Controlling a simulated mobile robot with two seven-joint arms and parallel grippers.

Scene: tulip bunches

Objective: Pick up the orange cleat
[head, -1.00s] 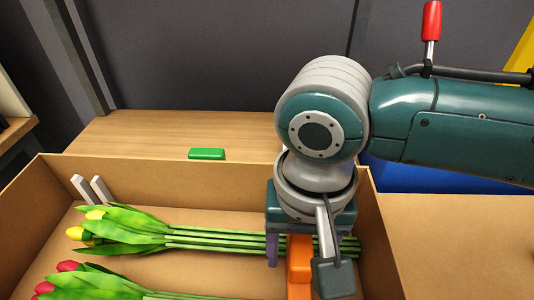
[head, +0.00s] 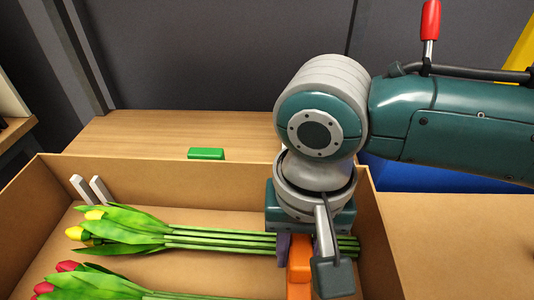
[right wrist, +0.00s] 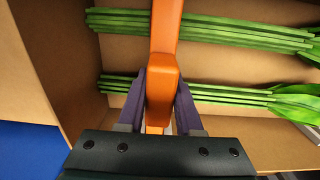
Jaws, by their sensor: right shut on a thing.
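The orange cleat (head: 299,268) is in the cardboard box at its right side, over the stems of the tulips. It also shows in the right wrist view (right wrist: 163,60), running up from between the fingers and across the upper stems. My right gripper (head: 296,250) is shut on the orange cleat, with a purple finger on each side of it in the right wrist view (right wrist: 160,100). The far end of the cleat is cut off by the frame edge. My left gripper is not in view.
The cardboard box (head: 230,174) holds a yellow tulip bunch (head: 130,229) and a red tulip bunch (head: 95,284). Two pale slats (head: 90,189) stand at its back left corner. A green block (head: 206,153) lies on the wooden surface (head: 150,133) behind the box.

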